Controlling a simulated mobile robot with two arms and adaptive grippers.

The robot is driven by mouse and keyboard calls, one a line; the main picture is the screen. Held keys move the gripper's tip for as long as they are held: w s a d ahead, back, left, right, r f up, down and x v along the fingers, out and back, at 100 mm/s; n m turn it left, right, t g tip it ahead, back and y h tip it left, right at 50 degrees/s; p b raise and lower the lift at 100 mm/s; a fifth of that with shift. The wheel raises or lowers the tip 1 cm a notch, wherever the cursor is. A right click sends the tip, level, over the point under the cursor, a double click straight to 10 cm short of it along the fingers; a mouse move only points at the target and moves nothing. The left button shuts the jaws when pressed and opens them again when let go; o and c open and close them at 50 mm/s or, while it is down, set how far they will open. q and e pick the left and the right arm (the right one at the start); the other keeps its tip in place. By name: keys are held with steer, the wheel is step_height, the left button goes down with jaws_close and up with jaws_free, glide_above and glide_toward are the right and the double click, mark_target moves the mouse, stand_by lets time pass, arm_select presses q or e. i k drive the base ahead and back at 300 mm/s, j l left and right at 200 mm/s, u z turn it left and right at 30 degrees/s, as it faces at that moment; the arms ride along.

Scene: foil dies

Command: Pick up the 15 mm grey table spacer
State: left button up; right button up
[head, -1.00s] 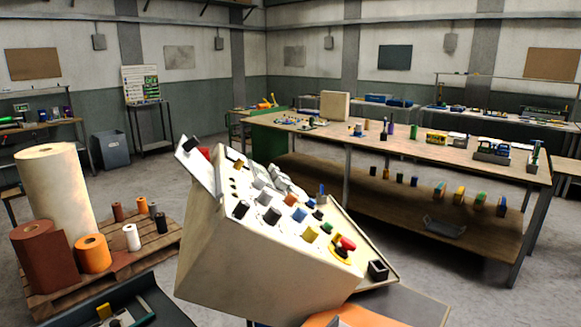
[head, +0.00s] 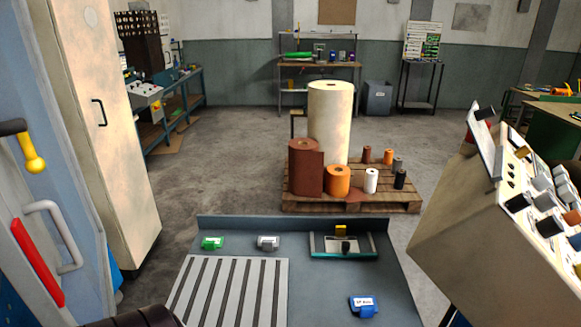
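A small grey block (head: 268,242), which looks like the grey table spacer, sits on the dark blue-grey table near its back edge. Its label is too small to read. A similar green block (head: 212,243) sits to its left, and a blue block (head: 364,306) with a white label lies nearer at the right. A light grey slotted plate (head: 228,290) lies in front of the grey and green blocks. Neither of my grippers shows in the head view.
A slanted control console (head: 480,220) rises at the right. A pallet with rolls (head: 350,202) is behind.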

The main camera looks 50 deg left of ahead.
mark_target(266, 243)
steer(key=u, duration=1.75)
